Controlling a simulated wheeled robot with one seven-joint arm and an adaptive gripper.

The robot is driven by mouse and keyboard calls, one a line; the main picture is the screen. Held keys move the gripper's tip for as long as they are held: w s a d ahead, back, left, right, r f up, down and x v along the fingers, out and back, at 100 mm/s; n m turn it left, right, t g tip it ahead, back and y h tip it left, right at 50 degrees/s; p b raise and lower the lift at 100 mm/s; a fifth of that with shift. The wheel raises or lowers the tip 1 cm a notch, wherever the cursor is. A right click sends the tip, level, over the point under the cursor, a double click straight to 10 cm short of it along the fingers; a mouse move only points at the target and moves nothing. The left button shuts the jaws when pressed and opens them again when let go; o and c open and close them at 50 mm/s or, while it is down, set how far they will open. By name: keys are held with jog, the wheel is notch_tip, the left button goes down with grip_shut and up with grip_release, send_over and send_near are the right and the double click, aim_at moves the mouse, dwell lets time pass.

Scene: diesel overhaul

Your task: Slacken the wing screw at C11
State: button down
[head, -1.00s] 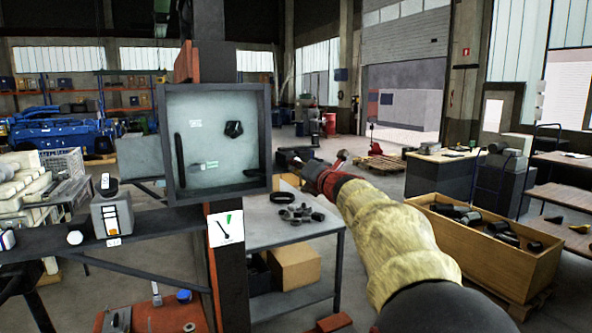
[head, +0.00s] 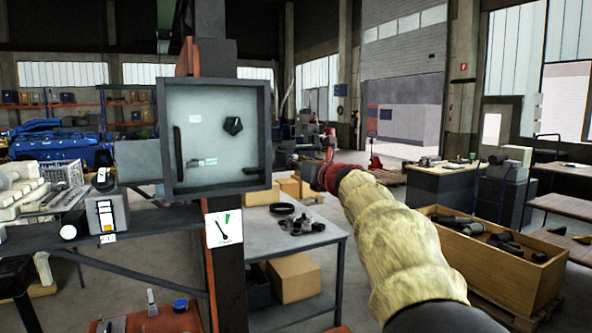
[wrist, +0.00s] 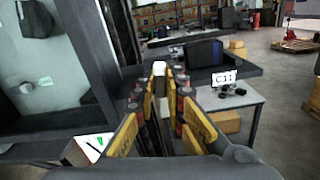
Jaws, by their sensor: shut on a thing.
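My gripper (wrist: 160,82) reaches forward in the wrist view, its yellow-padded fingers on either side of a small pale piece (wrist: 160,68) at the tips. I take this piece to be the wing screw; its wings are too small to make out. The gripper is shut on it. A white label reading C11 (wrist: 224,79) shows just right of the fingers. In the head view my gripper (head: 292,160) is small and dark, right beside the open-fronted cabinet, and what it holds cannot be made out.
The grey cabinet (head: 216,87) on a dark post stands close left of my arm. A picture card (head: 224,229) hangs below it. A grey table (head: 330,235) with dark parts is beyond and below. A wooden crate (head: 530,285) of parts stands right. Open floor lies behind.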

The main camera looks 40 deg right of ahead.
jog(key=n, duration=0.1)
jog(key=n+b, duration=0.1)
jog(key=n, duration=0.1)
jog(key=shift+f+b, duration=0.3)
jog(key=shift+f, duration=0.05)
jog(key=n+b, duration=0.2)
jog(key=shift+d+f+n+b, duration=0.1)
jog(key=shift+f+n+b, duration=0.15)
jog(key=shift+n+b, duration=0.1)
jog(key=c, duration=1.7)
grip_release()
jog(key=shift+r+p, duration=0.35)
jog(key=shift+r, duration=0.15)
jog(key=shift+s, duration=0.1)
jog(key=b+v, duration=0.1)
jog(key=v, duration=0.3)
jog(key=shift+s+a, duration=0.2)
